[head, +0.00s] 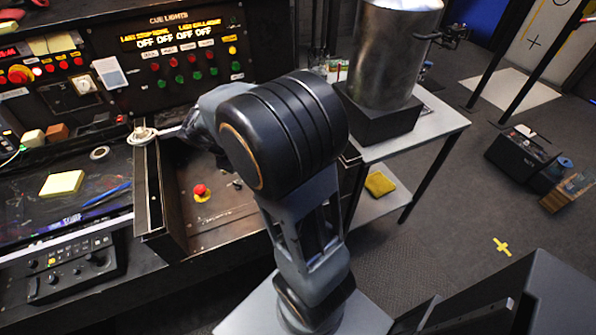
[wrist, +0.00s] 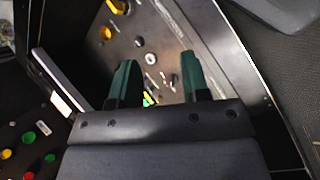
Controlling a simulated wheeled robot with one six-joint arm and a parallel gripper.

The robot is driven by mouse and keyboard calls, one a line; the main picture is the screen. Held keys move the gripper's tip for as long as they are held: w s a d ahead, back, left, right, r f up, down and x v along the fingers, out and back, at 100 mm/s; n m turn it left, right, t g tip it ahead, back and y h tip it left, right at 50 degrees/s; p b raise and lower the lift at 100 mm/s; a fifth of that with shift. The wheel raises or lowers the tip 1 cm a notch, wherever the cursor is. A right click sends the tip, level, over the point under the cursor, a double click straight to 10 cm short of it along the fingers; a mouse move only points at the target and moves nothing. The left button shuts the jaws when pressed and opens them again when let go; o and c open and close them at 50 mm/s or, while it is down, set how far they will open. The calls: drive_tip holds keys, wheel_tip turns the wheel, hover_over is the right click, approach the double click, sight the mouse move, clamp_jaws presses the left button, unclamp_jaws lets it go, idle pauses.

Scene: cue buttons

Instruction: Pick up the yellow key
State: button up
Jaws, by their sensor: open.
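In the wrist view my gripper (wrist: 158,66) is open, its two dark green fingers spread over a brown metal panel (wrist: 172,22). A small yellow piece (wrist: 149,97) shows low between the fingers, partly hidden by the gripper body. It may be the yellow key, but it is too small to be sure. Small silver parts lie on the panel between and beyond the fingertips. Nothing is visibly held. In the head view my arm covers part of the panel, and I cannot make out the fingers or a key there.
Raised dark walls edge the panel. The cue lights console (head: 185,60) rises behind. A metal canister (head: 391,55) stands on the side table (head: 432,128) at right. Sticky notes (head: 62,184) lie at left.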

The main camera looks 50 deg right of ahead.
drive_tip(key=w+d+f+n+g+h+b, duration=0.3)
drive_tip(key=w+d+f+n+h, duration=0.35)
drive_tip(key=d+f, duration=0.5)
drive_tip(key=shift+n, duration=0.35)
drive_tip(key=d+f, duration=0.1)
drive_tip(key=d, duration=0.1)
drive_tip(key=s+d+f, duration=0.1)
drive_tip(key=f, duration=0.1)
drive_tip(key=s+d+f, duration=0.1)
drive_tip(key=d, duration=0.1)
drive_tip(key=shift+d+f, duration=0.3)
drive_tip(key=shift+f, duration=0.1)
drive_tip(key=shift+x, duration=3.35)
drive_tip(key=shift+w+f, duration=0.15)
drive_tip(key=shift+f, duration=0.05)
drive_tip(key=shift+a, duration=0.1)
clamp_jaws()
